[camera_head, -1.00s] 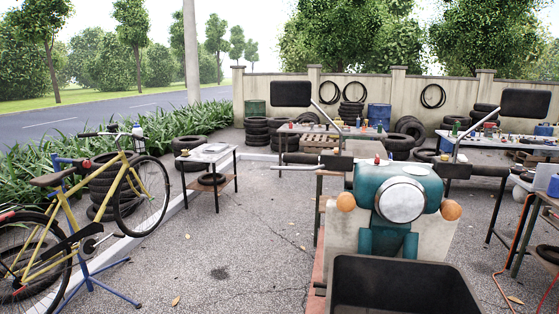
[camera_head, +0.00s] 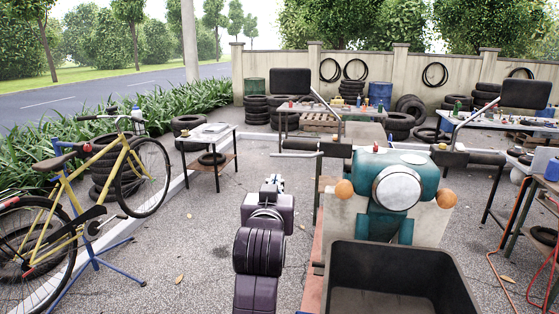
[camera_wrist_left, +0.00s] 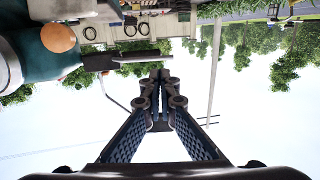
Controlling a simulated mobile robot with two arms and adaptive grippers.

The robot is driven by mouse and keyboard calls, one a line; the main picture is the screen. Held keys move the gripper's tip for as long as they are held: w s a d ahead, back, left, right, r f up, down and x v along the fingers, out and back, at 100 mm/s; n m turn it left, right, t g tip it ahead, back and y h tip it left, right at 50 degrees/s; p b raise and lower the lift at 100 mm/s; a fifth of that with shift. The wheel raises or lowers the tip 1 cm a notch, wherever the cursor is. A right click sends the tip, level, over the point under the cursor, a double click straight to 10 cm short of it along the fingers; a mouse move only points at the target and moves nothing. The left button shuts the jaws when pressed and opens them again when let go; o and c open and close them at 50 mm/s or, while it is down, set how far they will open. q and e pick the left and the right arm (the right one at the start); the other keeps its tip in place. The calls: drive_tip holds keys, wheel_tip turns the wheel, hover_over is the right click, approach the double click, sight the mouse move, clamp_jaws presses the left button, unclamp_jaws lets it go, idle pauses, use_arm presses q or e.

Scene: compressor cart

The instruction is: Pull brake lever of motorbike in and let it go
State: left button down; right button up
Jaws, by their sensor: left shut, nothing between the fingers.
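The teal motorbike (camera_head: 397,195) faces me, with a round headlamp and orange indicators. Its handlebar has a dark grip (camera_head: 300,144) on the left and another (camera_head: 484,157) on the right. A thin silver brake lever (camera_head: 292,155) runs just below the left grip. My left gripper (camera_head: 274,182) is in front of and below that lever, apart from it. In the left wrist view, the fingers (camera_wrist_left: 160,74) are closed together and empty. There the picture is upside down, and the lever (camera_wrist_left: 140,56) lies just beyond the fingertips. My right gripper is not in view.
A black open bin (camera_head: 400,268) is in front of the motorbike. A small table (camera_head: 207,131) and a yellow bicycle (camera_head: 85,200) on a stand are on the left. A workbench (camera_head: 535,180) stands at right. The ground between bicycle and motorbike is free.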

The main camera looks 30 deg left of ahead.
use_arm(q)
drive_tip(key=p, duration=0.6)
approach(280, 156)
drive_tip(key=x, duration=0.5)
drive_tip(key=shift+w+a, duration=0.15)
drive_tip(key=shift+w, duration=0.1)
drive_tip(key=shift+x, duration=0.75)
drive_tip(key=shift+f, duration=0.1)
